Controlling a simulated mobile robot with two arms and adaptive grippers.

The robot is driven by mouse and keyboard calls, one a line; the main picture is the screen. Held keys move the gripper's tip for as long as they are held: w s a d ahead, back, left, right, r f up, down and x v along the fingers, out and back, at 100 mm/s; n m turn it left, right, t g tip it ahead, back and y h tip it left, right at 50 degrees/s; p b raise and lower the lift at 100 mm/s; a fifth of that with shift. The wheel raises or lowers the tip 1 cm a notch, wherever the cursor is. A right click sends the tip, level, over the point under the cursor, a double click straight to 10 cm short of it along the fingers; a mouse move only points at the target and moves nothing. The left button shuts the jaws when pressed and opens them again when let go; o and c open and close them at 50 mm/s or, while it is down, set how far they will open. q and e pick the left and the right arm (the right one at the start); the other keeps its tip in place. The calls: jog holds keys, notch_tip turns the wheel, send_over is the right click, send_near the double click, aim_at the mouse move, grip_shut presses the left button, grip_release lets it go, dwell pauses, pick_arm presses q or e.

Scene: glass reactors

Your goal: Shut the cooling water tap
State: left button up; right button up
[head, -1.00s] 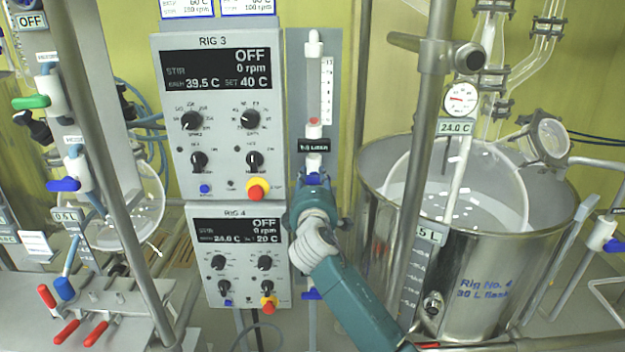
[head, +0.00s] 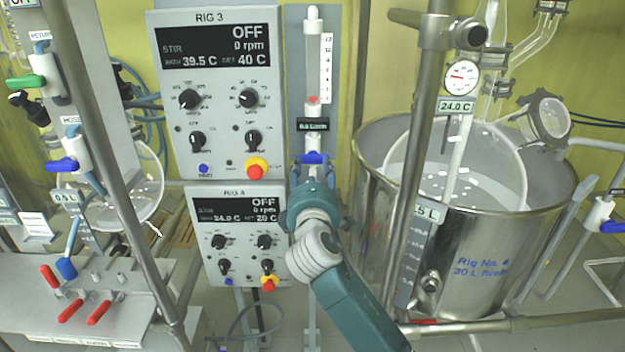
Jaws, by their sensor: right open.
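A flowmeter (head: 313,65) with a clear tube hangs on a grey panel right of the control boxes. Its red float (head: 313,99) sits low in the tube, and the small display (head: 313,125) below is too blurred to read surely. Under it is a white tap with a blue handle (head: 313,157), which appears to lie crosswise. My right gripper (head: 312,180) is open just below and in front of this handle, its fingers pointing up at it. The gripper hides the lower tap body, and I cannot tell whether it touches the handle. My left gripper is not in view.
Two control boxes, Rig 3 (head: 218,135) and Rig 4 (head: 237,275), stand left of the tap. A metal post (head: 405,190) and a steel vessel (head: 470,250) stand right. Other taps with green (head: 25,82) and blue (head: 62,165) handles are at left.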

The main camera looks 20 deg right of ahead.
jog(key=v, duration=0.5)
jog(key=shift+w, duration=0.1)
notch_tip(320, 180, down, 14)
jog(key=w+g+y, duration=0.1)
jog(key=g+y, duration=0.1)
jog(key=s+f+m+g+y, duration=0.15)
jog(key=s+f, duration=0.25)
jog(key=f, duration=0.8)
jog(key=s+f+m+g, duration=0.1)
jog(key=s+f+g, duration=0.3)
jog(key=f, duration=0.8)
jog(key=s+f+m+g+y, duration=0.1)
jog(key=s+f, duration=0.4)
jog(key=f, duration=0.7)
jog(key=s+d+f+m+g, duration=0.2)
jog(key=s+f+m+g, duration=0.2)
jog(key=s+f, duration=1.35)
jog(key=s+d+f+m+g, duration=0.1)
jog(key=s+f, duration=0.3)
jog(key=s, duration=1)
jog(key=s+d+f+m+g, duration=0.1)
jog(key=s+f+m+g, duration=0.2)
jog(key=s, duration=1.2)
jog(key=shift+s+d+f+m, duration=0.25)
jog(key=shift+s+f+m, duration=0.1)
jog(key=shift+f, duration=0.15)
jog(key=shift+y, duration=0.25)
